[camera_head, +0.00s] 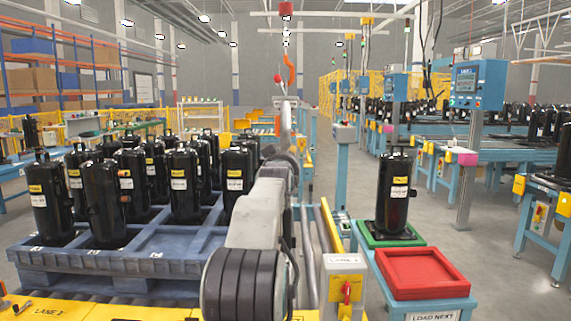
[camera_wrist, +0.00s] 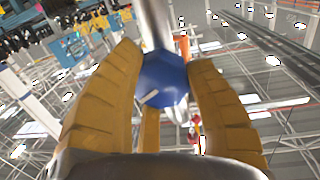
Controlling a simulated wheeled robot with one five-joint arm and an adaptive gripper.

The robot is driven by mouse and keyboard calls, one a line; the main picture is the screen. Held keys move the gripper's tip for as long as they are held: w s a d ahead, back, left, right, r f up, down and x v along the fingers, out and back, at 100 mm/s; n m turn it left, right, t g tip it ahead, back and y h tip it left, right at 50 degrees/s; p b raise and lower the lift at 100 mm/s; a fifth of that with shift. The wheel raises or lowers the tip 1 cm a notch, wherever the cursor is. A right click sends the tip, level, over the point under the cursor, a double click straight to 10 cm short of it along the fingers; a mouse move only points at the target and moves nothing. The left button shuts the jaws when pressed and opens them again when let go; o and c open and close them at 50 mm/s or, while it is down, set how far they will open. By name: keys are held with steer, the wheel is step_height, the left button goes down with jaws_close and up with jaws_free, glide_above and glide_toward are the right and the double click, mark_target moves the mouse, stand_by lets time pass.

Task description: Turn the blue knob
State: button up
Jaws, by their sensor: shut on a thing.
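The blue knob (camera_wrist: 165,82) is faceted, with a short white mark on its face, and sits at the end of a grey metal pipe or post (camera_wrist: 153,22) in the wrist view. My gripper (camera_wrist: 163,62) has its yellow ribbed fingers around the knob, one at the left, one at the right and one partly behind it. It is shut on the knob. In the head view my arm reaches up and away through the middle; I cannot make out the knob there.
Black compressors (camera_head: 185,180) stand on a blue pallet (camera_head: 150,262) at left. A green tray (camera_head: 372,238) holds one compressor; a red tray (camera_head: 420,268) is beside it. A panel with a red and yellow switch (camera_head: 346,291) stands right of my arm. Grey floor is open farther right.

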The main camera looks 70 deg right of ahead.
steer(key=shift+w+r+m, duration=0.1)
steer(key=shift+r+m, duration=0.1)
steer(key=shift+m, duration=0.2)
steer(key=o, duration=1.2)
steer(key=shift+f, duration=0.1)
steer(key=shift+v, duration=6)
steer(key=shift+f, duration=0.1)
